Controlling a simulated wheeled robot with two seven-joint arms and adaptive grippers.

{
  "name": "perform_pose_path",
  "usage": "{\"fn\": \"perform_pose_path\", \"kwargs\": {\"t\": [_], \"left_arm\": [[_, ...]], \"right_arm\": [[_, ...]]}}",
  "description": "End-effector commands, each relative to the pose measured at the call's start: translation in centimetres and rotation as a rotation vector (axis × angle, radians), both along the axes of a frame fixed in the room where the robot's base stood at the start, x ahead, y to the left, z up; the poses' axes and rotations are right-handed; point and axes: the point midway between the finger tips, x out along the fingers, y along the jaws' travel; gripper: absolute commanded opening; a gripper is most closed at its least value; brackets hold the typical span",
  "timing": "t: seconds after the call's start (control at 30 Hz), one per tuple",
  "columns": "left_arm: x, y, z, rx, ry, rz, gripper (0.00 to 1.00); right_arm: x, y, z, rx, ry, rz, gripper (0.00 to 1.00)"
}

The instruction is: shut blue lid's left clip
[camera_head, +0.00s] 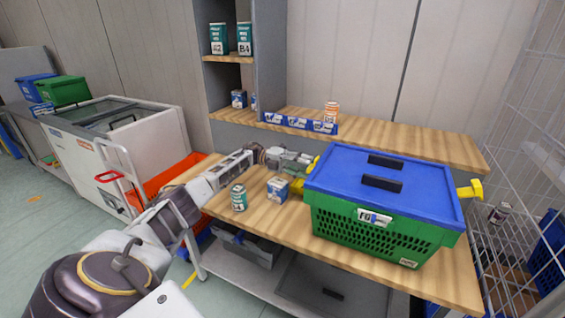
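A blue lid (338,172) lies on a green basket (335,220) at the right of the wooden table. The lid has two dark handles on top. The yellow right clip (470,190) sticks out to the side. My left gripper (302,162) is beside the lid's left edge, close to the left clip. Its fingers are small and partly hidden, so I cannot tell whether they are open or touching the clip. My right gripper is not in view.
A green-and-white can (239,198) and a blue-and-white can (278,189) stand on the table (285,226) below my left forearm. A blue bin strip (300,123) and an orange can (331,112) are on the back shelf. A wire rack (520,130) stands at the right.

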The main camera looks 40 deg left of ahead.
Motion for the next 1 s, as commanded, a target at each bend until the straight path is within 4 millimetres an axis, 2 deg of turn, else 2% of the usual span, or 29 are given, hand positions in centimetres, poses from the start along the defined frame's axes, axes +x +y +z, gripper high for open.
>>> {"fn": "perform_pose_path", "kwargs": {"t": [0.5,1.0], "left_arm": [[-1.1,4.7,0.0,-0.002,0.000,0.002,0.39],[-1.8,7.7,-0.1,-0.001,-0.001,0.001,0.39]], "right_arm": [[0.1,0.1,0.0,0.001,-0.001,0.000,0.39],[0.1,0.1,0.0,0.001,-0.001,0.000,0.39]]}}
